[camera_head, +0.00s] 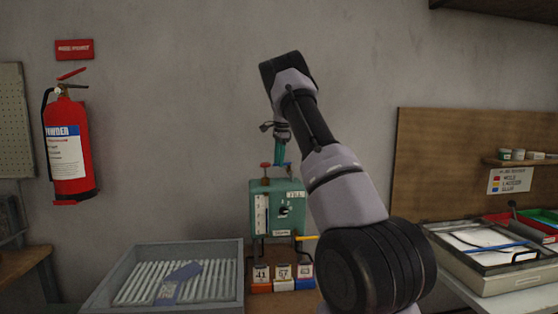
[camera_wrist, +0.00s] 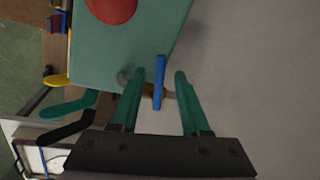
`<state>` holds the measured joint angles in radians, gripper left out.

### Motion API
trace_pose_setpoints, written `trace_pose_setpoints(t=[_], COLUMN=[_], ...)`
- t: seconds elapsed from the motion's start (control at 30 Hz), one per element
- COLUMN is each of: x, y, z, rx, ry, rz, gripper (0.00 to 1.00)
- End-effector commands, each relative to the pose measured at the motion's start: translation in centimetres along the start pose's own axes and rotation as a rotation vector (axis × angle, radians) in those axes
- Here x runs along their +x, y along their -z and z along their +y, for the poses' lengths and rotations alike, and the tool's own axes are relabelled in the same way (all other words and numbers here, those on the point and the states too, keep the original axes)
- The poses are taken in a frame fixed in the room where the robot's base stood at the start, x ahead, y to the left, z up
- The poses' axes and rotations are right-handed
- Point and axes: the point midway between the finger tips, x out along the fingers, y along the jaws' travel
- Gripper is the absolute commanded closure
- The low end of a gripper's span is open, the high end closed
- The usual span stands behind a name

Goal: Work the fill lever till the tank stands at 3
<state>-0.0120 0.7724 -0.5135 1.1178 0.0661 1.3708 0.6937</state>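The teal tank box (camera_head: 292,195) stands against the wall, with a white gauge strip (camera_head: 262,215) on its front left. The gauge marks are too small to read. A red knob (camera_head: 265,166) sits on top, also in the wrist view (camera_wrist: 112,8). A blue lever (camera_wrist: 160,82) stands at the tank's edge in the wrist view. My gripper (camera_wrist: 159,72) is open, its teal fingers on either side of the blue lever with gaps showing. In the head view my gripper (camera_head: 280,163) points down just above the tank's top. Which lever is the fill lever is not legible.
A yellow handle (camera_head: 307,238) sticks out at the tank's right side. Numbered blocks (camera_head: 283,285) stand below the tank. A grey tray of white slats (camera_head: 232,257) lies left. A red extinguisher (camera_head: 68,150) hangs on the wall. A framed tray (camera_head: 498,281) is right.

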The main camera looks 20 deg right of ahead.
Motion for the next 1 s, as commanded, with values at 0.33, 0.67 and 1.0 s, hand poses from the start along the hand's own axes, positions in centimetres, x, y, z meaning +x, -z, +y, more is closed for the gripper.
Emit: trace_pose_setpoints(t=[0.33,0.67,1.0], x=[-4.8,-10.0,-10.8], y=[0.0,0.1,0.0], z=[-0.1,-0.1,0.0], rx=[0.000,-0.001,0.000], ry=[0.004,0.002,0.000], rz=[0.000,0.001,0.000], gripper=[0.54,0.54,0.54])
